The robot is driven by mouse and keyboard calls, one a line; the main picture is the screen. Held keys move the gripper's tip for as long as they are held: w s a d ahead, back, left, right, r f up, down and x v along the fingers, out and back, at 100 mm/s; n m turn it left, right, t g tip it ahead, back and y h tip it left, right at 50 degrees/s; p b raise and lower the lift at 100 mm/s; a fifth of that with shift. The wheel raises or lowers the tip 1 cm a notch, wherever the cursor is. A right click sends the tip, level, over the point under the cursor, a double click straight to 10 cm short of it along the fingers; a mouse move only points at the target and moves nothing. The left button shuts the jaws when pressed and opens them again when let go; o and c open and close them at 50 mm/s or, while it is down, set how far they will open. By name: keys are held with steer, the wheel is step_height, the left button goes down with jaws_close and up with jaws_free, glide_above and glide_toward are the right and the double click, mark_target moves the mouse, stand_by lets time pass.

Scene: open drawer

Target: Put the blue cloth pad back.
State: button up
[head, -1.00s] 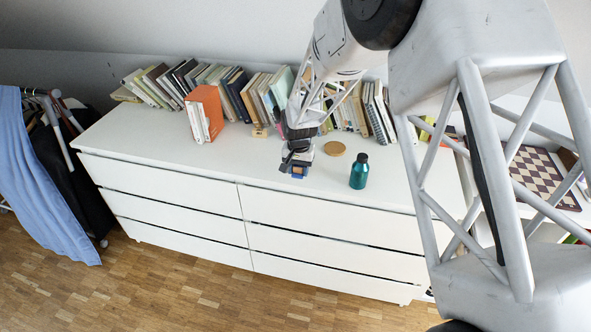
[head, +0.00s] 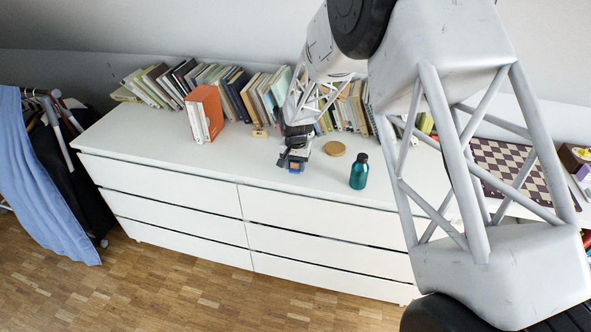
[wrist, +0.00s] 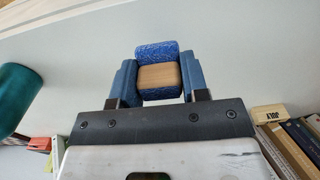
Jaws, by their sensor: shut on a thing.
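The blue cloth pad (wrist: 160,52), a textured blue piece with a light wooden block face, sits between the fingers of my gripper (wrist: 158,80) in the wrist view. The fingers are shut on its two sides. In the head view my gripper (head: 293,165) hangs over the white dresser top, left of the round wooden disc, with a small bit of the pad's blue (head: 295,169) showing at its tip. I cannot tell whether the pad touches the surface.
A teal bottle (head: 359,171) and a round wooden disc (head: 335,149) stand to the right on the white dresser (head: 155,150). A row of books (head: 240,92) lines the back, with an orange book (head: 206,111) in front. The dresser top's left part is clear. The drawer fronts look closed.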

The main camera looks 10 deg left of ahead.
steer(key=shift+f, duration=1.1)
steer(key=shift+f, duration=0.1)
steer(key=o, duration=0.9)
step_height(320, 180, up, 12)
steer(key=shift+r, duration=0.1)
stand_by(0.5)
